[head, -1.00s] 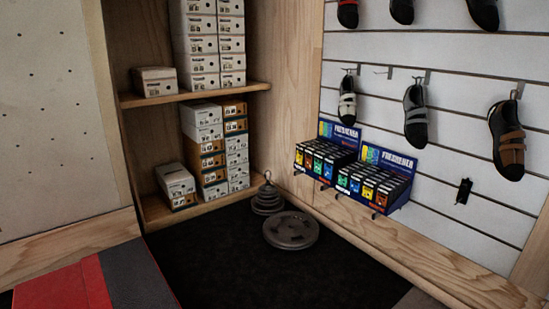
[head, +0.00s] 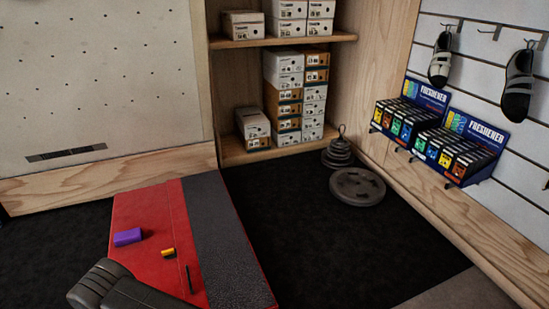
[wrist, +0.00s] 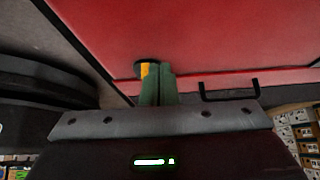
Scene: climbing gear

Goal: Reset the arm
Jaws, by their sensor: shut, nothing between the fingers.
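My gripper (wrist: 159,70) shows in the wrist view as two green fingers pressed together, with nothing between them. It points toward the red mat (wrist: 215,35). A small yellow and black object (wrist: 146,68) shows just beyond the fingertips, apart from the grip. A dark grey rounded part of my arm (head: 115,285) is at the bottom left of the head view, in front of the mat. My fingers cannot be made out in the head view.
The red and grey mat (head: 150,215) holds a purple block (head: 127,237), a small yellow piece (head: 168,253) and a thin black piece (head: 188,278). Weight plates (head: 357,187) lie on black floor near shoebox shelves (head: 250,154). Freshener displays (head: 440,135) hang right. Mid-floor is clear.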

